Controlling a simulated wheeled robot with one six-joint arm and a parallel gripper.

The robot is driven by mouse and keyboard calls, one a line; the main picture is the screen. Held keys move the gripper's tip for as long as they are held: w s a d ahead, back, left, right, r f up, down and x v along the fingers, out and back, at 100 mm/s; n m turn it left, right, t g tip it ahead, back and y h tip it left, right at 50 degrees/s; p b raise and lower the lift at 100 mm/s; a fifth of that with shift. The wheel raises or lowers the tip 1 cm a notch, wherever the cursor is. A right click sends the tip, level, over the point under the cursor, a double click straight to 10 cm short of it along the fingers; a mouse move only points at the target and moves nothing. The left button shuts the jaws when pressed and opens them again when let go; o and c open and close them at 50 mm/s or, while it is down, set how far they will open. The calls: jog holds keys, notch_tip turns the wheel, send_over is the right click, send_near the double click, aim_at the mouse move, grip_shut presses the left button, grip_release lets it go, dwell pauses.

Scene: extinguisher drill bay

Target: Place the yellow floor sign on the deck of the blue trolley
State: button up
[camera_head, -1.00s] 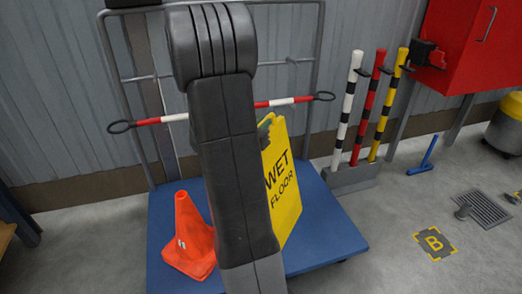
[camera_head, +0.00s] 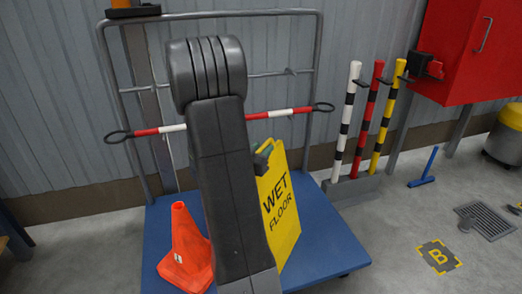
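The yellow floor sign (camera_head: 279,208), marked WET FLOOR, is upright over the deck of the blue trolley (camera_head: 328,254). Its lower edge lies over the deck in the picture; I cannot tell whether it touches. My arm covers the sign's left side. A small dark grey part (camera_head: 263,161), perhaps of my gripper, shows at the sign's top handle. The rest of my gripper is hidden behind my arm, so its opening and any hold on the sign cannot be seen.
An orange cone (camera_head: 186,252) stands on the deck left of my arm. A red-white bar (camera_head: 284,113) spans the trolley's grey rail frame (camera_head: 228,15). Striped posts (camera_head: 347,123) stand in a grey base to the right, near a red cabinet (camera_head: 462,55). Deck right of the sign is clear.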

jog(key=shift+r, duration=0.2)
jog(key=p+v, duration=0.2)
jog(key=v, duration=1)
jog(key=shift+d, duration=0.1)
jog(key=x, duration=0.4)
jog(key=b+x, duration=0.1)
jog(key=x, duration=0.3)
jog(key=b+x, duration=0.1)
jog(key=x, duration=0.3)
jog(key=shift+w+f, duration=0.1)
jog(key=shift+f, duration=0.25)
notch_tip(320, 180, up, 2)
jog(key=shift+p, duration=0.5)
jog(key=shift+r, duration=0.65)
jog(key=shift+f, duration=0.15)
